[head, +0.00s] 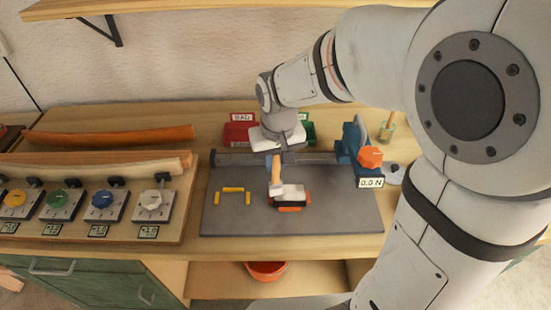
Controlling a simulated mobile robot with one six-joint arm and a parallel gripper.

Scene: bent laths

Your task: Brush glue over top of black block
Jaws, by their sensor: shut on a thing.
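A small block (291,206) sits on the grey mat, with dark parts, orange parts on its front and a whitish layer on top. My gripper (277,152) is above and behind it, shut on a brush with an orange-tan wooden handle (276,170). The brush points down, and its pale head (275,189) is at the block's left top edge. I cannot tell whether it touches the block. The jaw tips are mostly hidden under the wrist.
A grey mat (225,222) bears a yellow bracket (233,190). Several dial boxes and laths lie left.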

